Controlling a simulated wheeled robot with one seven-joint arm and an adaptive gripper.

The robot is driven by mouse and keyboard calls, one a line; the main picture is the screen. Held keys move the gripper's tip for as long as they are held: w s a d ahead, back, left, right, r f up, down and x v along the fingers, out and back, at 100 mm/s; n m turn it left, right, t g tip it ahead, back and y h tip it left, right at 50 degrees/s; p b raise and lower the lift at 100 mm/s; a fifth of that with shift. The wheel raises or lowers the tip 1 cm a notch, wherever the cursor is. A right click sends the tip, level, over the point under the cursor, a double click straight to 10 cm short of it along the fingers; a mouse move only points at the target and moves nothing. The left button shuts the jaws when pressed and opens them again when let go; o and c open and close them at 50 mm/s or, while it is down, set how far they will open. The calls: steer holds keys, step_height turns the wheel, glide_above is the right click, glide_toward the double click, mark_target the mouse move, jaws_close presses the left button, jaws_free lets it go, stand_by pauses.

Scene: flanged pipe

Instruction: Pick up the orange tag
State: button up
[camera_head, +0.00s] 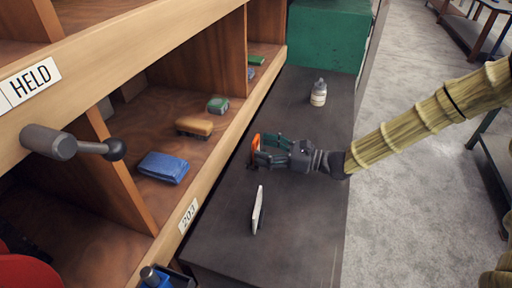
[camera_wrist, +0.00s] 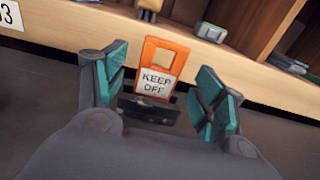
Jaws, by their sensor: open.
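My gripper (camera_wrist: 160,95) is open, with one teal-padded finger on each side of the tag and gaps between. In the head view my gripper (camera_head: 268,148) reaches left over the dark bench top. The tag's lower edge meets a dark piece whose nature I cannot tell.
A wooden shelf (camera_head: 210,165) with compartments runs along the left, holding a blue cloth (camera_head: 163,168) and a yellow brush (camera_head: 194,127). On the dark bench (camera_head: 305,230) stand a white bottle (camera_head: 318,93) and a thin white plate (camera_head: 257,210). A green box (camera_head: 325,38) is at the back.

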mark_target(257, 147)
steer(key=shift+p+x, duration=0.5)
steer(key=shift+x, duration=1.15)
steer(key=shift+r, duration=0.1)
steer(key=shift+c, duration=0.2)
steer(key=c, duration=0.9)
